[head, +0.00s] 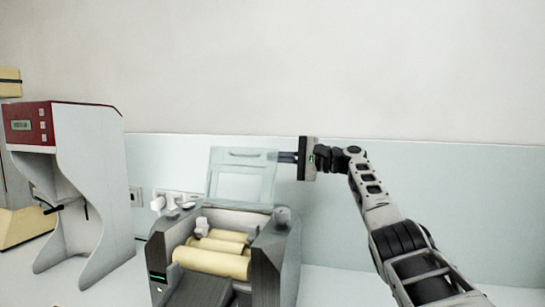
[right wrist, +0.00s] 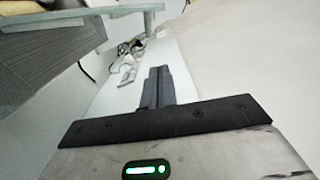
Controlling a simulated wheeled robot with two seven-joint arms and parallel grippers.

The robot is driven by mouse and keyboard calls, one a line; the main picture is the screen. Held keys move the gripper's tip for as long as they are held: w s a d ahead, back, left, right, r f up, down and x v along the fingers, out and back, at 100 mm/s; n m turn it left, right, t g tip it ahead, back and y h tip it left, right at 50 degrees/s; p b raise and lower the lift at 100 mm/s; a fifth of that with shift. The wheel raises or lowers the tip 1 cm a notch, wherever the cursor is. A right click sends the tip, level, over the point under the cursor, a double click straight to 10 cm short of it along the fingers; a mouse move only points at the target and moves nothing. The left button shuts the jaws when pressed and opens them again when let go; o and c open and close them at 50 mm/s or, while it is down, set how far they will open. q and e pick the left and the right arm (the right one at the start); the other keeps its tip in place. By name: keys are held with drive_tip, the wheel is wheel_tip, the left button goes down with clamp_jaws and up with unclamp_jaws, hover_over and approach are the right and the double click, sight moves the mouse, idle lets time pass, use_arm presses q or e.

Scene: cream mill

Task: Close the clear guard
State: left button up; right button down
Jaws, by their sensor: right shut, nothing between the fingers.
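The clear guard (head: 243,177) stands raised above the back of the grey mill (head: 274,251) in the head view. It is a see-through panel with a handle slot near its top edge. Cream rollers (head: 212,261) lie uncovered in the mill below it. My right gripper (head: 285,157) is at the guard's upper right edge, its fingers shut and empty, pointing left. I cannot tell if they touch the panel. In the right wrist view the shut fingers (right wrist: 157,87) show, with the guard's edge (right wrist: 125,10) at the top. My left gripper is not in view.
A red and white machine (head: 82,180) stands on the left of the counter. Wall sockets and white plugs (head: 172,199) are behind the mill. A pale wall panel (head: 450,190) runs along the back. The counter right of the mill (head: 335,285) looks clear.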

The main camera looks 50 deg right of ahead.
sight(272, 157)
drive_tip(key=shift+s+a+r, duration=0.15)
drive_tip(key=shift+s+a, duration=0.05)
drive_tip(key=shift+a, duration=0.55)
drive_tip(key=shift+s+a+r, duration=0.1)
drive_tip(key=shift+s+a, duration=0.05)
drive_tip(key=shift+a, duration=0.55)
drive_tip(key=shift+b, duration=0.3)
